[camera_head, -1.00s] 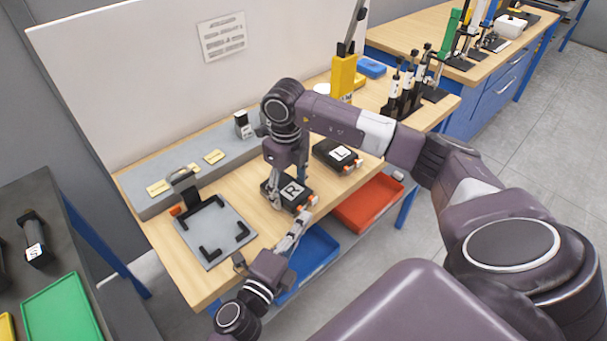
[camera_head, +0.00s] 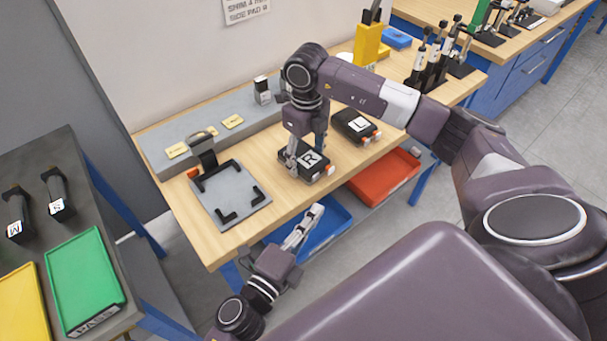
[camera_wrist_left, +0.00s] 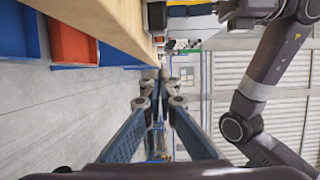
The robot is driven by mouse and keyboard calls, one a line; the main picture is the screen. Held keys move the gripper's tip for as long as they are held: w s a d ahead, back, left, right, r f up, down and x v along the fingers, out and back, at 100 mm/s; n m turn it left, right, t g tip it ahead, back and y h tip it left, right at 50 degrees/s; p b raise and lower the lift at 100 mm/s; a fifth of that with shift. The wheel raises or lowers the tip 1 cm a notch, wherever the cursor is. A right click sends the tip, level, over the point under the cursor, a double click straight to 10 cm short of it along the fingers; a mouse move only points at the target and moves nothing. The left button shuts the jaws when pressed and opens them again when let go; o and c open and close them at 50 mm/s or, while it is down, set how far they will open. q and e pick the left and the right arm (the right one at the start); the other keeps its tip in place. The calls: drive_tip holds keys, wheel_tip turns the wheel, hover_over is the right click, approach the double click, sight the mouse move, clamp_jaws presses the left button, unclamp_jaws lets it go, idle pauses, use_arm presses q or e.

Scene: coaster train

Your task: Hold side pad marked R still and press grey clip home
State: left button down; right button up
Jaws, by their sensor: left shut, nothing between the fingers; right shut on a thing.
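The side pad marked R (camera_head: 318,154) is a dark block with a white letter label and orange bits along its front edge. It lies flat near the front edge of the wooden bench (camera_head: 228,245). My right gripper (camera_head: 297,160) points down and is shut on the pad's left part. My left gripper (camera_head: 313,213) is shut and empty, apart from the pad, in front of the bench edge and above the blue bin. Its fingers also show in the left wrist view (camera_wrist_left: 162,90). I cannot clearly make out the grey clip at this size.
A second pad marked L (camera_head: 355,124) lies behind and right of R. A grey fixture plate (camera_head: 230,192) with black corner brackets stands to the left. Below the bench are a blue bin (camera_head: 330,219) and a red bin (camera_head: 385,178). A yellow holder (camera_head: 369,46) stands at the back.

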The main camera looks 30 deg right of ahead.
sight(306, 157)
use_arm(q)
drive_tip(key=shift+v, duration=2.25)
use_arm(e)
drive_tip(key=o, duration=1.6)
drive_tip(key=shift+c, duration=0.2)
wheel_tip(306, 157, up, 12)
